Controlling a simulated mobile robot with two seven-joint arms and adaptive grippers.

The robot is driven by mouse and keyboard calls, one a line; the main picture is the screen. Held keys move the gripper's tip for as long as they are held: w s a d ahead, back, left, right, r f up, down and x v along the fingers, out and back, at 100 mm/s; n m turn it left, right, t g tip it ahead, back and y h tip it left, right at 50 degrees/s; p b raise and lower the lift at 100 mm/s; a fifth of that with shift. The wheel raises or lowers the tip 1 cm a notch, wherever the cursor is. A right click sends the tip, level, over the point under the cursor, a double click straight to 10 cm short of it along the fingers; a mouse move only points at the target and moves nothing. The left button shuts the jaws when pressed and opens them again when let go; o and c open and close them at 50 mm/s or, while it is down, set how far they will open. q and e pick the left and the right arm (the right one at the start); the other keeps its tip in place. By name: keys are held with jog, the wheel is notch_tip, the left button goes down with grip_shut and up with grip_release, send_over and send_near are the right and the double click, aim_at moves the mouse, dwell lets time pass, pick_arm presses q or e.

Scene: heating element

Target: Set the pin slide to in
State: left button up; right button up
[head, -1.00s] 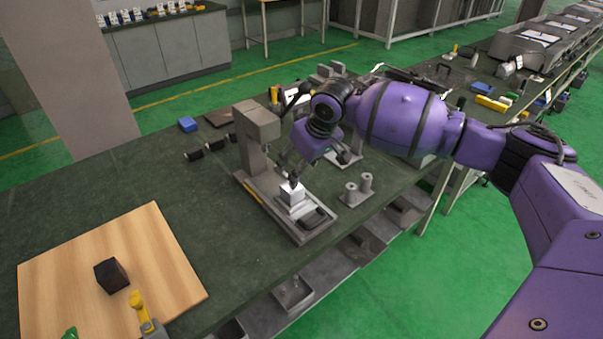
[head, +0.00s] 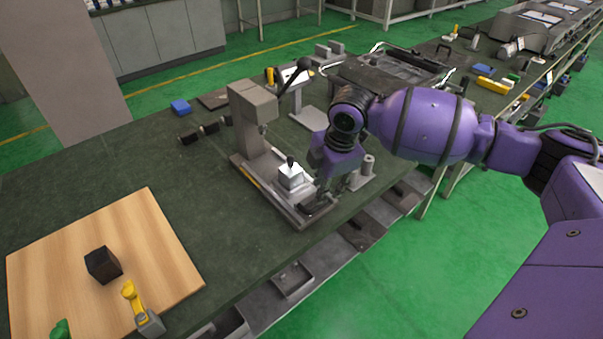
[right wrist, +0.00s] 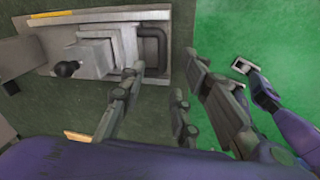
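A grey press-like fixture (head: 249,113) stands on the bench, with a long metal base. On the base sits a slide with a pale block (head: 291,178) topped by a black knob; the right wrist view shows the block (right wrist: 88,57) too. A dark U-shaped handle (right wrist: 163,45) is at the base's front end. My right gripper (head: 324,192) is over that end, in front of the block and clear of the knob. My left gripper is not in the head view.
A wooden board (head: 165,225) with a black block (head: 103,265) lies at left. A black-knobbed lever (head: 304,63) rises behind. Bins (head: 293,280) hang below the bench's front edge.

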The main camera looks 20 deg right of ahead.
aim_at(318, 206)
jog(key=f+n, duration=0.1)
jog(key=f, duration=0.1)
jog(key=f+n, duration=0.1)
jog(key=f, duration=0.2)
jog(key=w+f, duration=0.1)
jog(key=f, duration=0.1)
jog(key=shift+a+f+n, duration=0.25)
jog(key=shift+f+n, duration=0.05)
jog(key=shift+n, duration=0.1)
grip_shut()
jog(key=shift+w, duration=0.1)
